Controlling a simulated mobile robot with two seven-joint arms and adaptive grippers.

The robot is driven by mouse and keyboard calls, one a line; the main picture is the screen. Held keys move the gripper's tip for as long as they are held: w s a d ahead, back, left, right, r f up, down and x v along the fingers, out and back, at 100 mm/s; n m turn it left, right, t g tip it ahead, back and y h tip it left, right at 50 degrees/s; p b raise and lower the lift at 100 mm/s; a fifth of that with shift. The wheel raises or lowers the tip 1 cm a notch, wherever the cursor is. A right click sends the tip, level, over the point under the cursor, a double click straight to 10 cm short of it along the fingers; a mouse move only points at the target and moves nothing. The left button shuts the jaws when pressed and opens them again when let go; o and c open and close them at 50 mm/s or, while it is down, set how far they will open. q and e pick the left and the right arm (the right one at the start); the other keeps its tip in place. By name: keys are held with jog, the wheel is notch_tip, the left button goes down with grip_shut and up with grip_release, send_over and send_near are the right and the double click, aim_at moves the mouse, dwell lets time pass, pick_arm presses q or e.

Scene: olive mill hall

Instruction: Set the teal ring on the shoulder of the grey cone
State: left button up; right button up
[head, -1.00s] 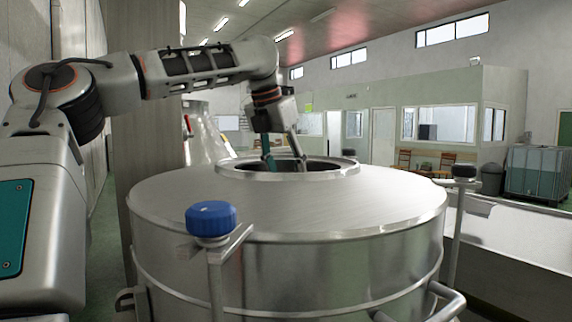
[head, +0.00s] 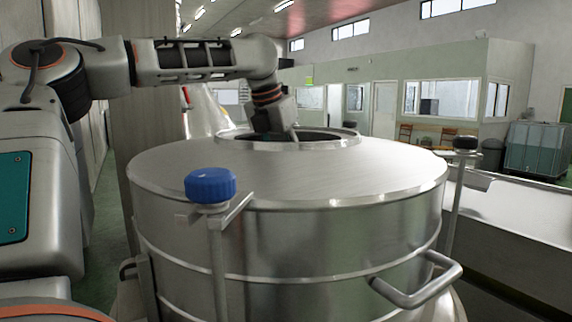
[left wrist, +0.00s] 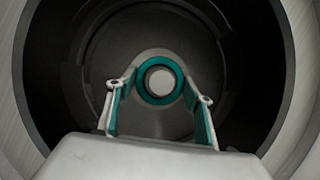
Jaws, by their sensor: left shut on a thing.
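The teal ring (left wrist: 141,83) shows in the left wrist view, inside the dark round interior of the steel tank (head: 300,185). My left gripper (left wrist: 160,88) is shut on the ring, one fingertip at each side. The pale round top of the grey cone (left wrist: 160,80) shows through the ring, with a darker grey surface around it. I cannot tell whether the ring rests on the cone's shoulder or hangs above it. In the head view my left gripper (head: 275,120) reaches down into the tank opening; its fingers are largely hidden by the rim. The right gripper is out of view.
A bent handle (head: 425,290) sticks out at the lower right.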

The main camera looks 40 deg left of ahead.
pick_arm(q)
jog(key=shift+f, duration=0.5)
dwell(0.6)
jog(key=o, duration=1.3)
jog(key=v, duration=1.2)
